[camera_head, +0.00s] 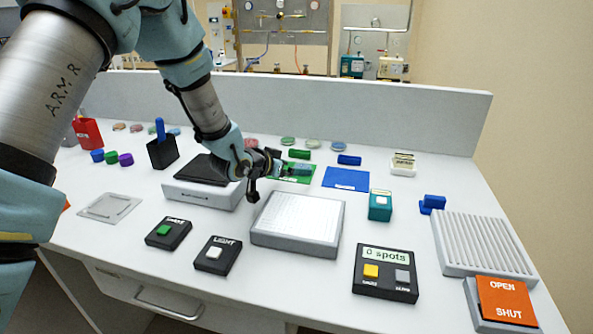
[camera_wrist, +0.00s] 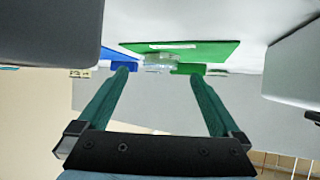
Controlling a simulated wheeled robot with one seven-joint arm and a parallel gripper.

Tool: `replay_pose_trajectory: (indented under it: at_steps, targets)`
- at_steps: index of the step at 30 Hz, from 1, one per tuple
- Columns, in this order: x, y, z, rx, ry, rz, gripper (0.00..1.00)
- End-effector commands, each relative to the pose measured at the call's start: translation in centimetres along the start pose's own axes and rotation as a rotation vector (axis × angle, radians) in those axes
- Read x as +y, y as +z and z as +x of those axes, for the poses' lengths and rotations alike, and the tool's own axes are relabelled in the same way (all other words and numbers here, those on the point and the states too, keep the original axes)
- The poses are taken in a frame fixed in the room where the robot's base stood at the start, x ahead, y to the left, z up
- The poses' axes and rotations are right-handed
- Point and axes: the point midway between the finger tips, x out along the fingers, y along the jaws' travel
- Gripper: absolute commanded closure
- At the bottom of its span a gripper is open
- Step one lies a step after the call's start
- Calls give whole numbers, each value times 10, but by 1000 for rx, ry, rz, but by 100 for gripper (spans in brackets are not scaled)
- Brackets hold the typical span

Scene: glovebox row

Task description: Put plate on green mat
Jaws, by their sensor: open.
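The green mat (camera_head: 301,179) lies flat on the bench behind the white light panel, partly hidden by my gripper in the head view. It also shows in the wrist view (camera_wrist: 205,50), with a white strip. A clear round dish (camera_wrist: 160,63), which looks like the plate, overlaps the mat in the wrist view and appears to rest on it. My gripper (camera_head: 300,171) is low by the mat. Its teal fingers (camera_wrist: 160,77) are spread in the wrist view, with the dish beyond and between the tips. I cannot tell any contact between fingers and dish.
The light panel (camera_head: 298,219) and a grey box with a dark top (camera_head: 203,193) stand nearby. A blue mat (camera_head: 345,179) lies to the right. Green (camera_head: 299,154) and blue (camera_head: 349,160) blocks and several coloured dishes (camera_head: 287,141) sit behind, before the low partition (camera_head: 350,118).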

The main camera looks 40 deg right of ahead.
Motion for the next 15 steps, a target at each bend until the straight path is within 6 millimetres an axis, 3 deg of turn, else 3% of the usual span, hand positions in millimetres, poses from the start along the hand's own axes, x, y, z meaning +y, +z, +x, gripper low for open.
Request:
replay_pose_trajectory:
  at_steps: [9,15]
  targets:
    - [-1,2,-63,1,-2,0,0]
    - [0,1,-84,0,0,1,0]
